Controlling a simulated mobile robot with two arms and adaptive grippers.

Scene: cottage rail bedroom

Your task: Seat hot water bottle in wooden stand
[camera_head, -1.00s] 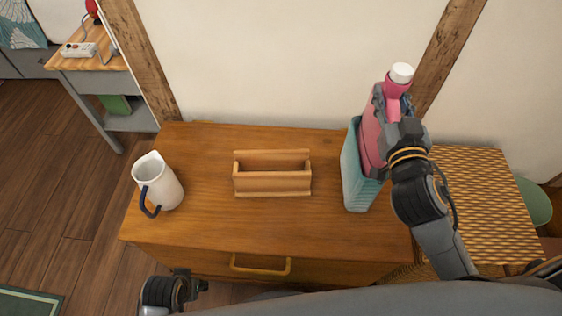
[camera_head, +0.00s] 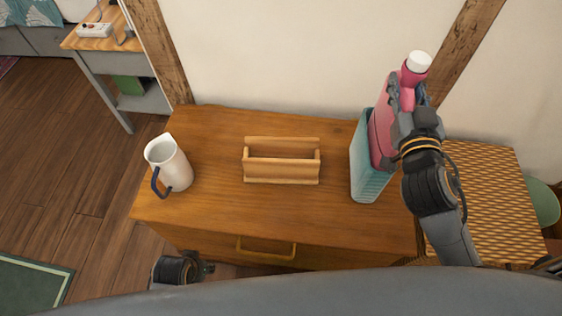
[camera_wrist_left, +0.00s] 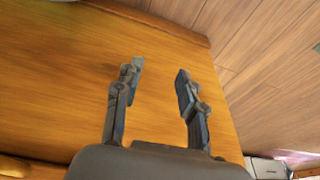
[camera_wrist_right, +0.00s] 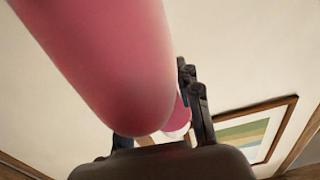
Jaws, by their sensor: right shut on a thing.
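The pink hot water bottle (camera_head: 382,130) with a white cap stands nearly upright, cap up, at the right end of the wooden chest. My right gripper (camera_head: 404,98) is shut on it near its neck. The bottle overlaps a teal bin (camera_head: 367,185); I cannot tell whether its bottom is inside. In the right wrist view the bottle (camera_wrist_right: 110,60) fills the upper left and hides one finger mostly. The wooden stand (camera_head: 281,172), an empty open slot, sits mid-chest, left of the bottle. My left gripper (camera_wrist_left: 160,72) is open and empty by the chest's front edge.
A white jug (camera_head: 170,165) with a dark blue handle stands on the left of the chest top (camera_head: 225,205). A wall lies behind. A woven-topped table (camera_head: 485,195) is at the right. The chest top between jug, stand and bin is clear.

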